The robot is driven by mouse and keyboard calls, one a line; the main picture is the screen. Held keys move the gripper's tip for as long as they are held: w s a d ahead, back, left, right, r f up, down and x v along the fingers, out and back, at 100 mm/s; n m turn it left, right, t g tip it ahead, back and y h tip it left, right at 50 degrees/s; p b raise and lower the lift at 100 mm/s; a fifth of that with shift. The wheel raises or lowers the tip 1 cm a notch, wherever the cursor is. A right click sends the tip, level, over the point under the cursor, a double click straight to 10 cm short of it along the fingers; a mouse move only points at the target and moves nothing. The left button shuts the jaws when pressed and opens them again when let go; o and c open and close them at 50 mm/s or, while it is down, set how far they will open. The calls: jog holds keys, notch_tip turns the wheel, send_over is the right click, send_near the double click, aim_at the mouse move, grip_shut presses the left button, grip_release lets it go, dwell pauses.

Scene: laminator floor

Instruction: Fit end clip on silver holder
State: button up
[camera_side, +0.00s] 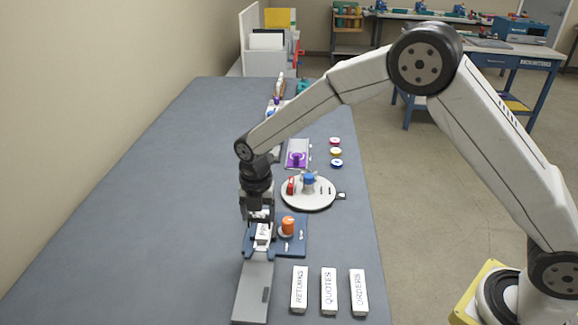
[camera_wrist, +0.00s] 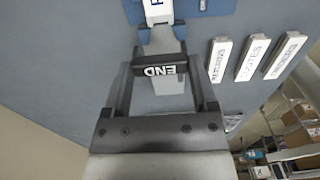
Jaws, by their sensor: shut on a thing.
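My gripper (camera_wrist: 160,75) is shut on the end clip (camera_wrist: 142,71), a dark piece with a white END label, which spans between the two fingers in the wrist view. The silver holder (camera_side: 253,292) lies at the near end of the bench in the side view, just below my gripper (camera_side: 260,238). In the wrist view part of the silver holder (camera_wrist: 168,86) shows behind the clip. The clip appears at or above the holder's far end; I cannot tell whether they touch. A white lettered piece (camera_wrist: 158,11) and a blue part lie just beyond.
White label blocks marked RETURNS (camera_side: 299,290), QUOTES (camera_side: 329,291) and ORDERS (camera_side: 359,292) lie right of the holder. A blue tray (camera_side: 301,248) with an orange-capped item (camera_side: 288,225) and a round white turntable (camera_side: 318,203) stand farther back. The bench's left side is clear.

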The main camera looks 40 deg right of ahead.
jog(key=shift+f, duration=0.2)
jog(key=shift+f, duration=2.75)
jog(key=shift+f, duration=1.2)
dwell(3.1)
jog(key=o, duration=1)
jog(key=shift+o, duration=0.2)
